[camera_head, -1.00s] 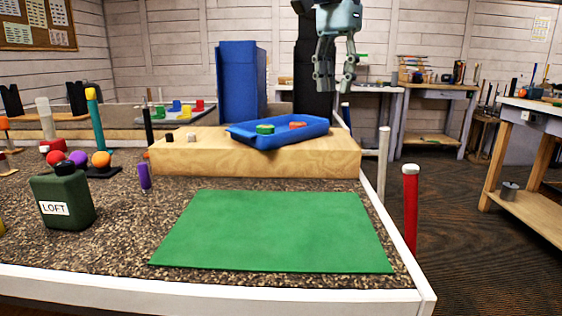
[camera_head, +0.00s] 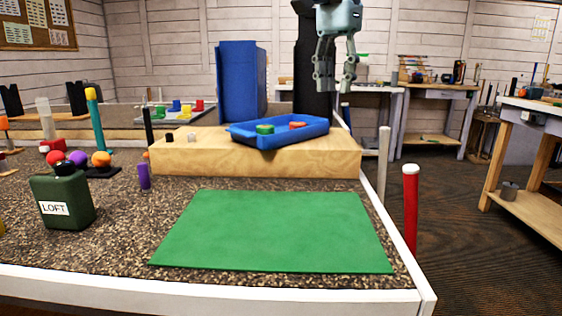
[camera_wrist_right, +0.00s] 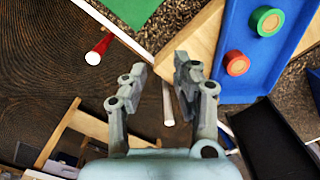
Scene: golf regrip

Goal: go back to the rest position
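My right gripper (camera_head: 335,82) hangs at the top of the head view, above and behind the blue tray. In the right wrist view the right gripper (camera_wrist_right: 155,88) has its fingers apart with nothing held between them. The blue tray (camera_head: 290,138) rests on the wooden block (camera_head: 250,160). A green piece (camera_head: 265,129) and an orange-red piece (camera_head: 297,125) lie in the tray; the right wrist view also shows the green piece (camera_wrist_right: 267,21) and the orange-red piece (camera_wrist_right: 236,63). My left gripper is not in the head view.
A green mat (camera_head: 275,232) lies bare on the speckled table. A dark green LOFT bottle (camera_head: 62,200) and several coloured balls are at left. A tall blue box (camera_head: 237,82) stands behind the block. A red grip (camera_head: 411,205) and a pale post (camera_head: 383,160) stand beyond the right edge.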

